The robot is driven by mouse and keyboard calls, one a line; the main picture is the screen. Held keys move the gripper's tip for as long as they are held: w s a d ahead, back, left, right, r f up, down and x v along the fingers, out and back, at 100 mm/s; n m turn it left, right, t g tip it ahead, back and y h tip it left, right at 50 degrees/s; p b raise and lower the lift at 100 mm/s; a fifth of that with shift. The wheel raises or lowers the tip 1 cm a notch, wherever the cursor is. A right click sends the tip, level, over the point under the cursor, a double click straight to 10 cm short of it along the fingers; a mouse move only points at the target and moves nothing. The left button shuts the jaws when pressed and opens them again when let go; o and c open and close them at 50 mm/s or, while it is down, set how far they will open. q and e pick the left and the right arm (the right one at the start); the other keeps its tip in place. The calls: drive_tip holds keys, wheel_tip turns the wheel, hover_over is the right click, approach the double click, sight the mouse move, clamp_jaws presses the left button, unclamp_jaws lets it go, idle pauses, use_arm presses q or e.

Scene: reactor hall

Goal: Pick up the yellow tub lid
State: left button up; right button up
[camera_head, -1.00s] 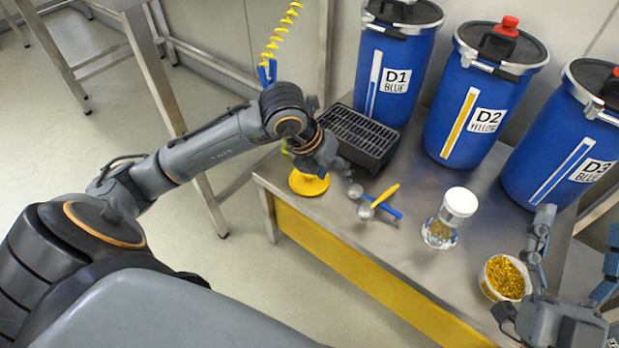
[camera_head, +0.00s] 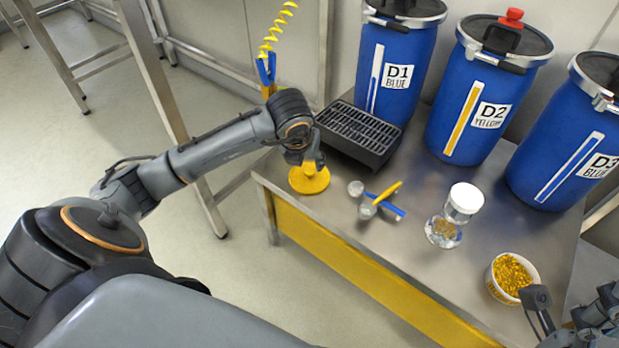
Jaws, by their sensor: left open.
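The yellow tub lid (camera_head: 309,181) is a round yellow disc lying flat on the steel table near its left corner. My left gripper (camera_head: 312,166) is open and points down right over the lid. The wrist hides part of the gripper and the lid's far edge, so I cannot tell whether the fingers touch it. My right gripper (camera_head: 590,325) shows only in part at the lower right corner, and its fingers are not clear. A white tub (camera_head: 491,283) of yellow pellets stands open at the table's right.
A black slotted tray (camera_head: 390,153) sits just behind the lid. Blue drums D1 (camera_head: 409,60), D2 (camera_head: 443,140) and D3 (camera_head: 540,150) line the back.

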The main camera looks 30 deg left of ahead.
sight(309, 171)
use_arm(q)
drive_tip(key=shift+w+f, duration=0.1)
drive_tip(key=shift+f, duration=0.3)
drive_tip(key=b+x, duration=0.2)
drive_tip(key=x, duration=0.3)
drive_tip(key=shift+d+b, duration=0.15)
drive_tip(key=shift+b, duration=0.2)
drive_tip(key=shift+r, duration=0.1)
drive_tip(key=c, duration=0.9)
